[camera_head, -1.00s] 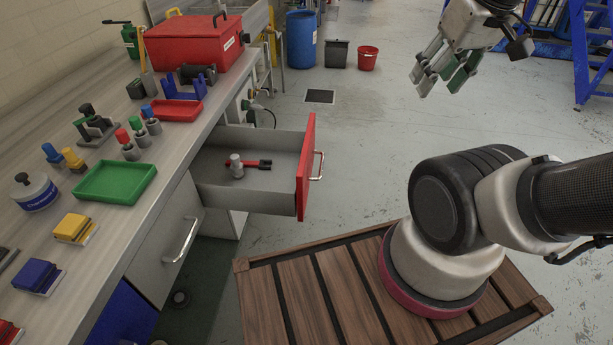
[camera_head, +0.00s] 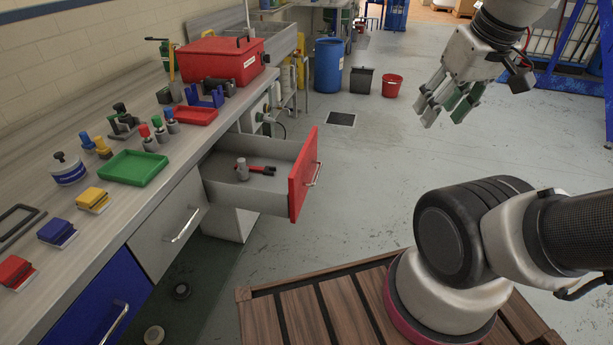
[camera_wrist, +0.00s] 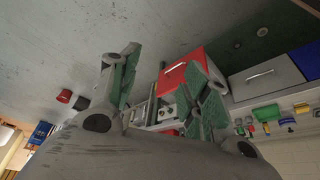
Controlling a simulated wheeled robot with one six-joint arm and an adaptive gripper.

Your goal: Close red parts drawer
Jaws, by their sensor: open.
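The red parts drawer (camera_head: 302,172) is pulled out from the workbench at the centre of the head view. Its red front carries a metal handle (camera_head: 313,174). Inside its grey tray lie a hammer-like tool (camera_head: 242,169) and a red-handled tool (camera_head: 264,170). My gripper (camera_head: 445,108) hangs at the upper right of the head view, over the floor, apart from the drawer. It is open and empty. In the wrist view the red drawer front (camera_wrist: 180,72) shows partly behind the green-padded fingers.
The bench top (camera_head: 100,225) holds a green tray (camera_head: 135,168), a red toolbox (camera_head: 215,60) and several small parts. A closed grey drawer (camera_head: 168,225) and a blue one (camera_head: 100,305) sit nearer. A blue barrel (camera_head: 328,66) and red bucket (camera_head: 392,85) stand behind. Floor right of the drawer is clear.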

